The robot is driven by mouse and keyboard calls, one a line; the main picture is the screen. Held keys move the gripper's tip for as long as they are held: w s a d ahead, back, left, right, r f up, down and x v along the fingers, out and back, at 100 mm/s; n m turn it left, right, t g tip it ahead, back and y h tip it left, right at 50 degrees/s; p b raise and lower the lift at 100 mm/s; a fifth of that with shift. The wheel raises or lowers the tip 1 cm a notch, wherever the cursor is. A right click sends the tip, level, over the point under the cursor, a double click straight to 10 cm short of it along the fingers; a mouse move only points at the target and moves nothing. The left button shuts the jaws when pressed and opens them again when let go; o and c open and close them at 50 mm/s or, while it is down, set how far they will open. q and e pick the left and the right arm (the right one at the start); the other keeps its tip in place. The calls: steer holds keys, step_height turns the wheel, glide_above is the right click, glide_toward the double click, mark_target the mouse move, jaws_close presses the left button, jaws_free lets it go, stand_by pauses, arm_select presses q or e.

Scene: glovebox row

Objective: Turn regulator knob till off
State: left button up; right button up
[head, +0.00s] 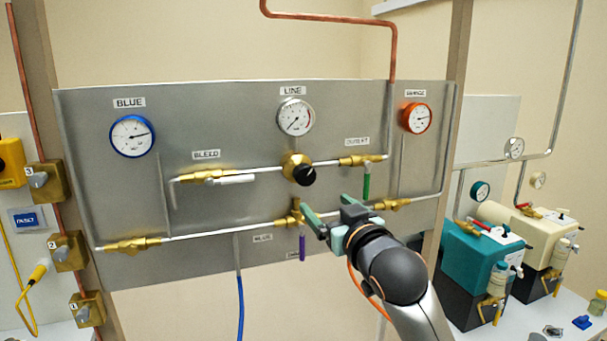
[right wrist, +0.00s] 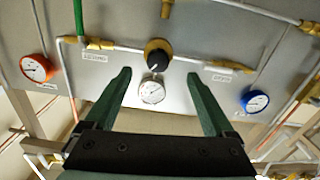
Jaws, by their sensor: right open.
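The regulator has a black round knob (head: 303,175) on a brass body (head: 291,160). It sits at the centre of the grey panel (head: 230,120), below the white LINE gauge (head: 295,117). My right gripper (head: 328,213) is open and empty, just below and to the right of the knob in the head view. In the right wrist view the knob (right wrist: 157,62) shows beyond and between the open green fingertips (right wrist: 158,76), apart from them. The LINE gauge (right wrist: 152,92) also shows between the fingers there. My left gripper is not in view.
A blue-rimmed gauge (head: 132,136) and an orange gauge (head: 414,117) flank the panel. Brass valves with a white handle (head: 236,179), a green handle (head: 366,186) and a purple handle (head: 302,247) surround the regulator. Teal (head: 470,262) and cream pumps stand at right.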

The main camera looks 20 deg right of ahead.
mark_target(307, 178)
steer(key=w+p, duration=0.1)
steer(key=w, duration=0.3)
steer(key=w+r, duration=0.1)
steer(key=w, duration=0.3)
steer(key=w+p, duration=0.1)
steer(key=w, duration=0.3)
steer(key=shift+w+a+r+p, duration=0.25)
steer(key=shift+w+r+p, duration=0.05)
steer(key=shift+r, duration=0.1)
steer(key=shift+c, duration=0.2)
steer(key=c, duration=1.3)
